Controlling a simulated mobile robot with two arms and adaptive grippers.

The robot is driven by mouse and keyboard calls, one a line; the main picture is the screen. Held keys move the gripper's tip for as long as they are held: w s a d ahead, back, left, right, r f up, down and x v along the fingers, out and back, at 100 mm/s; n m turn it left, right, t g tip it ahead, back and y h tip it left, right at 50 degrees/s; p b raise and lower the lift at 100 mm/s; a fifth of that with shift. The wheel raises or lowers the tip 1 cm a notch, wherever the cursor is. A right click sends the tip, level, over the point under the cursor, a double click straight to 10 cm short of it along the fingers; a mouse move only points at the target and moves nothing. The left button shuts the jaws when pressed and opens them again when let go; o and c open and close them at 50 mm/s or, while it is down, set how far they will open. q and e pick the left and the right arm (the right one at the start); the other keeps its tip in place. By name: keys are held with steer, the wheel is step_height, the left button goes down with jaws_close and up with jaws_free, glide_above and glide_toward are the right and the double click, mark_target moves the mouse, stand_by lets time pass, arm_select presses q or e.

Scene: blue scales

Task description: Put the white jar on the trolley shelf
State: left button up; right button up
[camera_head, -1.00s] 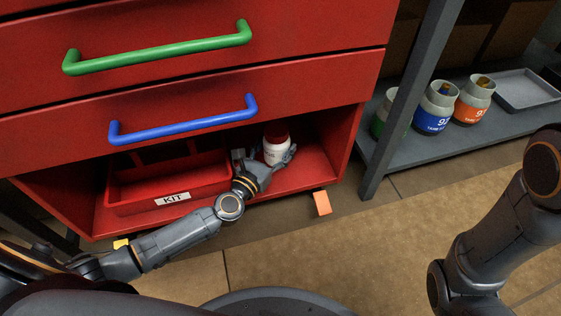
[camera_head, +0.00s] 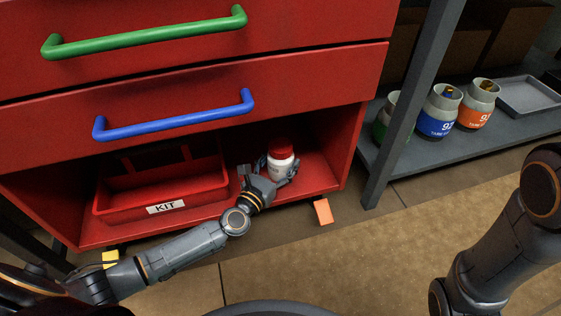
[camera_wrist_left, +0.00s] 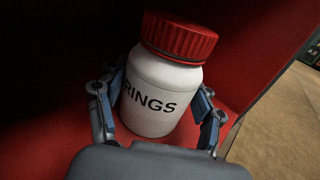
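The white jar (camera_head: 282,168) with a red lid stands on the red bottom shelf (camera_head: 318,176) of the trolley, right of the KIT bin. In the left wrist view the jar (camera_wrist_left: 160,95) reads RINGS, appears tilted, and lies between my fingers. My left gripper (camera_head: 270,174) is at the jar, with its fingers spread; in the head view a gap shows between the left finger and the jar. In the wrist view the fingers (camera_wrist_left: 160,108) flank it, but contact is not clear. My right arm shows at the right edge; its gripper is out of view.
The red KIT bin (camera_head: 110,213) sits left of the jar in the same bay. Drawers with green (camera_head: 150,35) and blue (camera_head: 175,122) handles hang above. A grey rack post (camera_head: 400,125) stands right, with several tanks and a grey tray (camera_head: 530,95) on its shelf.

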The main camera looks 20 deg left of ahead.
arm_select(q)
steer(key=shift+o, duration=1.3)
steer(key=shift+r+p, duration=0.3)
steer(key=shift+r, duration=0.05)
steer(key=p+v, duration=0.2)
steer(key=v, duration=0.8)
steer(key=shift+s+f+p, duration=0.1)
steer(key=shift+s+p, duration=0.25)
steer(key=shift+s, duration=0.05)
steer(key=shift+s+a, duration=0.2)
steer(key=shift+s, duration=0.4)
steer(key=shift+s+f, duration=0.1)
